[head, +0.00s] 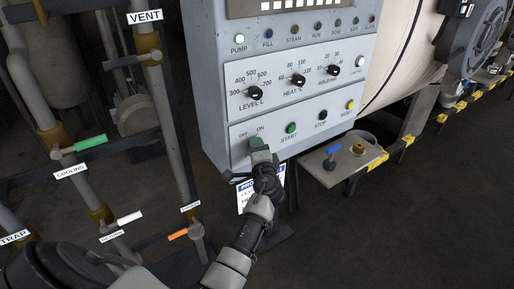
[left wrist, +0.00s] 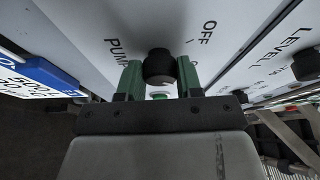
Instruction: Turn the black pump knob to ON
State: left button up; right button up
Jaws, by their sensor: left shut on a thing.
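The black pump knob (left wrist: 159,67) sits on the sloped lower face of the grey control panel (head: 215,75), under OFF and ON labels. In the left wrist view it is between the two green fingertips of my left gripper (left wrist: 159,80), which is shut on it. In the head view my left gripper (head: 258,146) covers the knob, just left of the green START button (head: 291,128). The knob's pointer is hidden, so I cannot tell its setting. The PUMP lamp (head: 239,38) looks brighter than the lamps beside it. My right gripper is not in view.
The LEVEL (head: 254,92), HEAT (head: 298,80) and HOLD (head: 333,70) knobs sit above. STOP (head: 322,115) and a yellow button (head: 350,104) are to the right. Pipes with a green valve handle (head: 90,142) stand left. A small shelf (head: 340,170) with a blue valve is at right.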

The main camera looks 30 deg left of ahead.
pick_arm(q)
jog(key=o, duration=0.9)
jog(key=b+v, duration=0.1)
jog(key=v, duration=0.9)
jog(key=shift+s+d+b, duration=0.25)
jog(key=shift+d+b, duration=0.05)
jog(key=shift+f, duration=0.1)
